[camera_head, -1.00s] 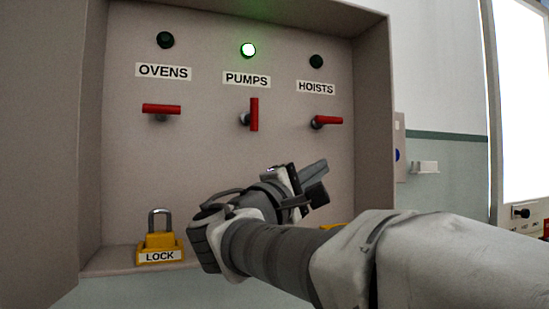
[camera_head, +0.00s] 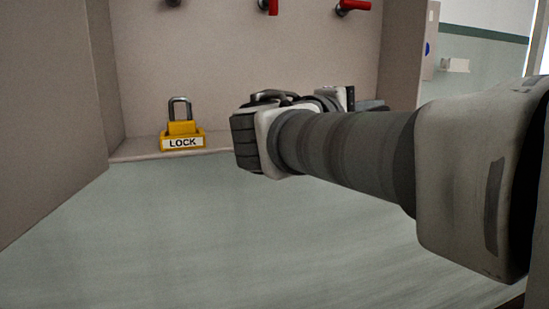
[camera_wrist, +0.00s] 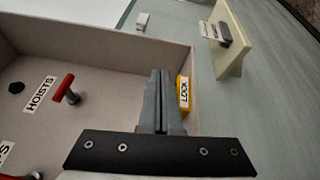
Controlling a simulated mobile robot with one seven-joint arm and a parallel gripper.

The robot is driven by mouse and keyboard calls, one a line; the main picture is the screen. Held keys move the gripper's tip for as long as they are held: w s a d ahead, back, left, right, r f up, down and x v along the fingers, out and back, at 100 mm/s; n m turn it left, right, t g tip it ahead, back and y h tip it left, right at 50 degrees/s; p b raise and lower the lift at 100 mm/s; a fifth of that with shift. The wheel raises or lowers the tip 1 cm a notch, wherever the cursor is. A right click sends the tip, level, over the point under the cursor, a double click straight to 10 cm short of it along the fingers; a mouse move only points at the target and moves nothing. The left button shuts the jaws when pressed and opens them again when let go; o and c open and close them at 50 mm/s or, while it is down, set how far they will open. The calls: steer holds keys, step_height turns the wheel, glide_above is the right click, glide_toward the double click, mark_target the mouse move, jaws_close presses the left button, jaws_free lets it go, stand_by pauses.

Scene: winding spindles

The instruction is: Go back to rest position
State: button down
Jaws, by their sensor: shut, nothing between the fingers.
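My gripper (camera_wrist: 160,100) is shut and empty in the wrist view, its two fingers together in front of the cabinet's inside. In the head view my arm reaches in from the right, and the wrist hides most of the gripper (camera_head: 372,104). The fingers are apart from the red hoists lever (camera_wrist: 63,88). In the wrist view a yellow piece labelled LOCK (camera_wrist: 184,93) shows just right of the fingers; I cannot tell whether they touch.
The open cabinet (camera_head: 240,60) holds red levers (camera_head: 353,6) along the top of the head view. A yellow padlock (camera_head: 181,128) labelled LOCK stands on its bottom ledge at left. A pale wall fitting (camera_head: 456,65) is at right. The wall below the cabinet is clear.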

steer(key=s+d+f+m+g+y, duration=0.25)
steer(key=s+f, duration=0.25)
steer(key=f, duration=0.4)
steer(key=s+d+f+m+g+y, duration=0.2)
steer(key=s+d+f+g+y, duration=0.15)
steer(key=s+f, duration=0.4)
steer(key=s+a+f+m+y, duration=0.3)
steer(key=a+f+y, duration=0.1)
steer(key=f, duration=0.2)
steer(key=s+a+f+m+y, duration=0.2)
steer(key=s+a+f+y, duration=0.2)
steer(key=f, duration=0.2)
step_height(320, 180, up, 27)
steer(key=p, duration=2.6)
steer(key=shift+w+d+g+p, duration=0.2)
steer(key=shift+w+g+p, duration=0.05)
steer(key=shift+g+p, duration=0.15)
